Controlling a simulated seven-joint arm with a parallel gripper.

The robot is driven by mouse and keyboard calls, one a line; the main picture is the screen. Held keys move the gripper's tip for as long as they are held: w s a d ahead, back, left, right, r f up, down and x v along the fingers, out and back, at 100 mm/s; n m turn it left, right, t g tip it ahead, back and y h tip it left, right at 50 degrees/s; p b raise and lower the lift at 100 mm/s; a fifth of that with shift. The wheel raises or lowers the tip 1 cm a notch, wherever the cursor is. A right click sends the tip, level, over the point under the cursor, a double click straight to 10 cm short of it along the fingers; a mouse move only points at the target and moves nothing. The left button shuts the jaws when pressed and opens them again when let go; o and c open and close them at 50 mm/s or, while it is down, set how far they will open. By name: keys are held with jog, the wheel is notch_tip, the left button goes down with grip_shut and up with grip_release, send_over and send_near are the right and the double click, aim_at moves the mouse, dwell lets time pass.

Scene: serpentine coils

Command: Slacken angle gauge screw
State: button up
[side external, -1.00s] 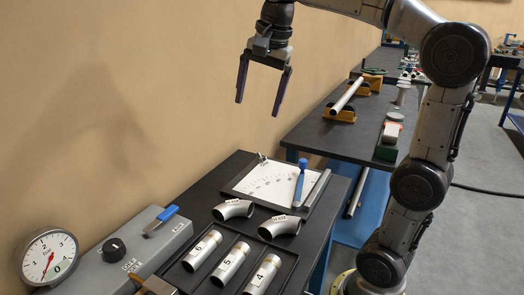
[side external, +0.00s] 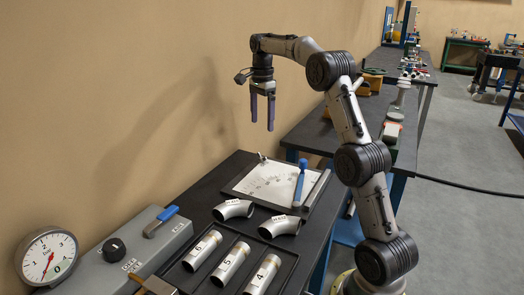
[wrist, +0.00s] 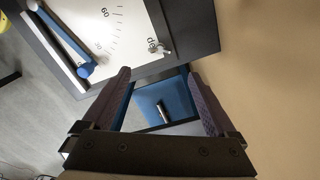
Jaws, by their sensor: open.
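The angle gauge is a white plate (side external: 265,183) with a printed degree scale and a blue-handled arm (side external: 300,180), lying on the dark bench; the plate also shows in the wrist view (wrist: 110,22). A small metal screw (side external: 262,157) with a winged head stands at the plate's far-left corner; it also shows in the wrist view (wrist: 160,49), close to the "deg" print. My gripper (side external: 262,126) points down above the bench, empty and apart from the screw. In the wrist view, the screw shows just beyond the open fingertips (wrist: 157,72).
Two pipe elbows (side external: 233,209) and a tray of numbered tubes (side external: 232,264) lie in front of the gauge. The tan wall (side external: 120,100) runs behind the bench.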

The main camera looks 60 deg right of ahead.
aim_at(262, 157)
notch_tip(262, 157, down, 11)
jog(key=shift+f, duration=0.1)
dwell(0.3)
jog(key=c, duration=1.4)
